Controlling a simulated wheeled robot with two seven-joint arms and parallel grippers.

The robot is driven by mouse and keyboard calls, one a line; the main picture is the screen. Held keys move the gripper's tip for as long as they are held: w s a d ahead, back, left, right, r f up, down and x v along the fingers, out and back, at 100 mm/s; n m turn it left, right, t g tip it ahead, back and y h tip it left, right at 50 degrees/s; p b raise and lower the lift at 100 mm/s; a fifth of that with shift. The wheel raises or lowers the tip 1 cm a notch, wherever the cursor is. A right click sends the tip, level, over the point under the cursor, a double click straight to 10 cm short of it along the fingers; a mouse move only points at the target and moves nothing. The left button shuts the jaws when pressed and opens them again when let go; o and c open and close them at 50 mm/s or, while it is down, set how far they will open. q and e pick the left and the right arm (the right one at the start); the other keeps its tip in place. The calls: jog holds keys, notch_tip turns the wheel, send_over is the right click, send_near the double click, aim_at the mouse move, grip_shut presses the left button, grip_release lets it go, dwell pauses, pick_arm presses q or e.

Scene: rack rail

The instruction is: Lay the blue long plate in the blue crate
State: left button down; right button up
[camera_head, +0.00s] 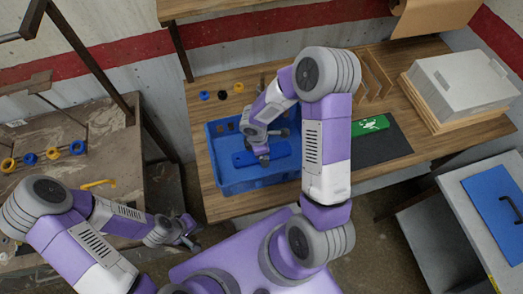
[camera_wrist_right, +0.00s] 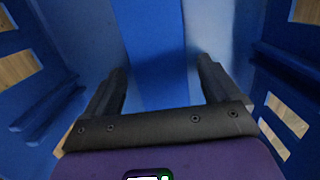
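The blue long plate (camera_head: 278,150) lies flat inside the blue crate (camera_head: 228,185) on the wooden bench. In the right wrist view the plate (camera_wrist_right: 155,25) runs up the middle of the picture, between the crate's slotted walls (camera_wrist_right: 28,75). My right gripper (camera_head: 262,160) is down in the crate at the plate. In the wrist view its two fingers (camera_wrist_right: 163,70) are spread, one on each side of the plate, with gaps showing. My left gripper (camera_head: 187,236) is empty, away from the crate at the lower left, and its fingers look apart.
A green piece (camera_head: 370,125) lies on a dark mat (camera_head: 385,146) right of my right arm. A wooden rack (camera_head: 376,75) and a grey-white handled box (camera_head: 462,84) stand farther right. Small rings (camera_head: 222,95) lie behind the crate.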

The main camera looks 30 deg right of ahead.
jog(key=shift+r, duration=0.1)
jog(key=shift+r, duration=0.15)
notch_tip(320, 180, up, 12)
jog(key=a+p, duration=0.1)
jog(key=p, duration=0.2)
jog(key=shift+w+a, duration=0.2)
dwell(0.4)
